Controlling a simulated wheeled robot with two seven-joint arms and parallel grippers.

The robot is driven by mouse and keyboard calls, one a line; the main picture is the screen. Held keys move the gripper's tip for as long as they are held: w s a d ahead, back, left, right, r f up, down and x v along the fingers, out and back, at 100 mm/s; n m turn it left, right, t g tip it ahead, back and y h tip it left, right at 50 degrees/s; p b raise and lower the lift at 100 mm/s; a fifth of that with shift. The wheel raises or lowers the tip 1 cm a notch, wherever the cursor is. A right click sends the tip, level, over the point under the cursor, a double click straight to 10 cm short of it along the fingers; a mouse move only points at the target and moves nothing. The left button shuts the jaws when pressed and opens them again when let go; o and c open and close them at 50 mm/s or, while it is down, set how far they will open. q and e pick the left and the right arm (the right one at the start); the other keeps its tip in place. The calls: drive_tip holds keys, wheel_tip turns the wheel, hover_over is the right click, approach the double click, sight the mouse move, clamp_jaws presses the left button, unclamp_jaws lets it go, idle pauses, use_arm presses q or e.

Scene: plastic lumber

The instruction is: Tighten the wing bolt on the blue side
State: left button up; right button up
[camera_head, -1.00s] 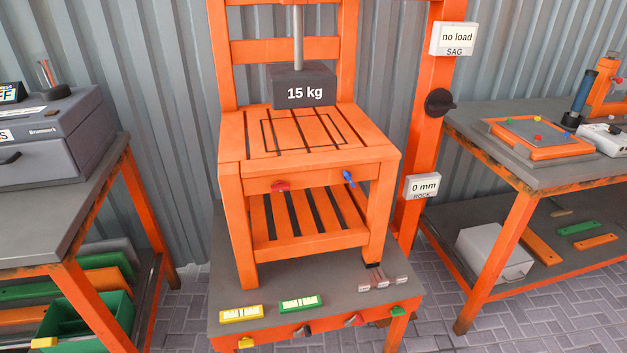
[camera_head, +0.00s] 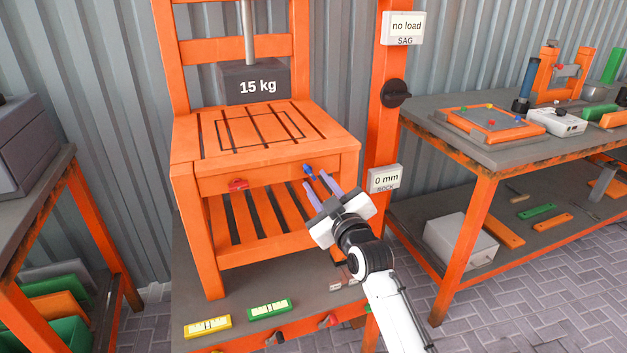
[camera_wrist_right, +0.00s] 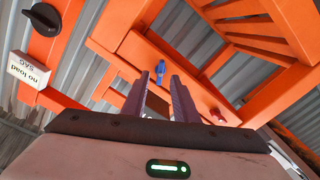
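The blue wing bolt (camera_head: 309,170) sits on the right part of the front rail of the orange wooden chair (camera_head: 225,178). A red wing bolt (camera_head: 238,185) sits further left on the same rail. My right gripper (camera_head: 320,191) is in front of the blue bolt, fingers pointing toward it. In the right wrist view the two purple fingers (camera_wrist_right: 160,95) are apart with nothing between them. The blue bolt (camera_wrist_right: 157,67) shows just beyond their tips, roughly in line with the gap. Whether a fingertip touches it, I cannot tell. My left gripper is out of view.
A 15 kg weight (camera_head: 254,82) hangs over the seat. The post carries a "no load" SAG sign (camera_head: 404,27), a dark knob (camera_head: 396,93) and a "0 mm" ROCK sign (camera_head: 385,179). Yellow (camera_head: 207,327) and green (camera_head: 269,309) levels lie on the platform. A workbench stands at right.

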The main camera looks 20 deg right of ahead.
sight(311, 174)
drive_tip(key=shift+w, duration=1.8)
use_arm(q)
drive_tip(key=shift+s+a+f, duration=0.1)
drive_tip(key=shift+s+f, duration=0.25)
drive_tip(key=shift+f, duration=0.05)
use_arm(e)
clamp_jaws()
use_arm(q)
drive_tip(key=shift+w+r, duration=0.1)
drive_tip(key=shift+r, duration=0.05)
